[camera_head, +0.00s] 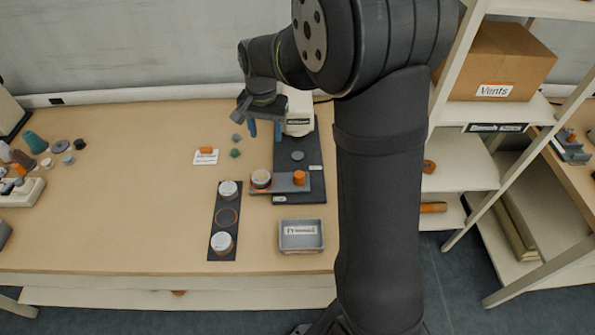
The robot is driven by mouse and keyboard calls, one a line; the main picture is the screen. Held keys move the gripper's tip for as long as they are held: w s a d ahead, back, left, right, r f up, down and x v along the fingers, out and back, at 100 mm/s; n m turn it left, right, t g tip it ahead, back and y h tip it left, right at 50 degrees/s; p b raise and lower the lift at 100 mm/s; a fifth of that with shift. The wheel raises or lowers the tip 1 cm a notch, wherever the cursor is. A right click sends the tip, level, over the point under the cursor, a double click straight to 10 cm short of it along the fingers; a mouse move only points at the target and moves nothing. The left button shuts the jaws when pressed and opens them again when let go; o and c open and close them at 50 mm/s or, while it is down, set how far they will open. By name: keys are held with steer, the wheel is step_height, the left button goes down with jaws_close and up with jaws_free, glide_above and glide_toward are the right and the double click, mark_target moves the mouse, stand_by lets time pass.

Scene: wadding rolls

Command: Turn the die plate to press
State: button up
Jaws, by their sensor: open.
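The die plate (282,187) is a grey bar lying across the dark base (314,150) of the press and sticking out to its left. An orange knob (299,177) stands at its right end. A round cup with an orange rim (261,179) sits at its left end. The white press (299,112) stands at the back of the base, partly hidden by my arm. A round grey spot (297,155) shows on the base in front of it. My gripper (265,131), with blue fingers pointing down, is open and empty above the table, behind the cup and left of the press.
A dark strip (215,222) left of the plate carries two white-topped jars (228,189) (221,242) with an orange ring between them. A grey labelled tray (301,249) lies in front. An orange-topped card (205,157) and small green piece (235,153) lie behind. Table centre-left is clear.

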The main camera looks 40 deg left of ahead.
steer(key=m, duration=0.2)
glide_toward(299, 174)
step_height(299, 174, down, 9)
stand_by(0.6)
steer(key=shift+c, duration=0.2)
jaws_close()
